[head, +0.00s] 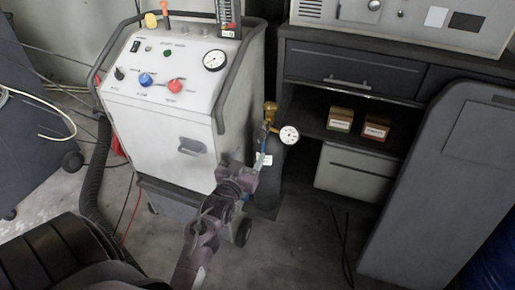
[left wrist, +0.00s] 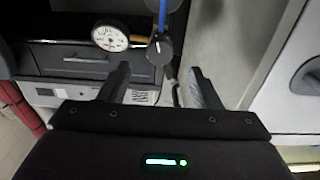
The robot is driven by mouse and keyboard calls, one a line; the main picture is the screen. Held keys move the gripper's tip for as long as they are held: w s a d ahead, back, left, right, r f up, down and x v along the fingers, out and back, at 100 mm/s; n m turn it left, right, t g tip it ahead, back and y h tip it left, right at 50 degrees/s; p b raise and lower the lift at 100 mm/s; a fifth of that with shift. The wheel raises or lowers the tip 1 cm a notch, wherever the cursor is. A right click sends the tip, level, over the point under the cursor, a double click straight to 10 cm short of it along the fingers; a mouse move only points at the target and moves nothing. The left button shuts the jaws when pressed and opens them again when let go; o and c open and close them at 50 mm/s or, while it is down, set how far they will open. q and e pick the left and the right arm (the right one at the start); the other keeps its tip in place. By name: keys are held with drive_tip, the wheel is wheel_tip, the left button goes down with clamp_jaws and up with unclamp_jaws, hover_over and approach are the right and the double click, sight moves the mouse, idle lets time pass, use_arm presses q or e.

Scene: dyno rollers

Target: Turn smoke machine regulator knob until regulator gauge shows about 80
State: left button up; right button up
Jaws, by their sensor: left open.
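The regulator gauge (head: 289,134) is a small white dial beside the brass regulator (head: 270,110), on a dark bottle right of the smoke machine (head: 165,140). The gauge also shows at the top of the left wrist view (left wrist: 110,36); its reading is too small to tell. A black round knob (left wrist: 160,48) with a pale mark sits right of it, under a blue hose (left wrist: 163,14). My left gripper (head: 253,168) is below the regulator. Its open fingers (left wrist: 159,70) point towards the knob, which appears between and beyond the fingertips, apart from them. My right gripper is not seen.
A dark workbench (head: 352,75) with a drawer and two small boxes (head: 341,119) on its shelf stands behind. A grey panel (head: 435,185) leans at the right. Hoses and cables lie on the floor at the left.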

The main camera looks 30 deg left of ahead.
sight(258, 139)
use_arm(q)
drive_tip(key=x, duration=0.7)
drive_tip(key=shift+w+a+r+b, duration=0.1)
drive_tip(key=shift+w+b, duration=0.25)
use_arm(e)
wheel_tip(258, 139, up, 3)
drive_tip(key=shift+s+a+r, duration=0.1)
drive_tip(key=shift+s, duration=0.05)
use_arm(q)
drive_tip(key=c, duration=1)
drive_tip(key=m+p, duration=0.3)
drive_tip(key=shift+r, duration=0.1)
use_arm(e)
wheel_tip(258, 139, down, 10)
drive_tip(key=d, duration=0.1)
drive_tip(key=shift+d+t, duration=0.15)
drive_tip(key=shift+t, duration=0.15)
use_arm(q)
drive_tip(key=o, duration=1)
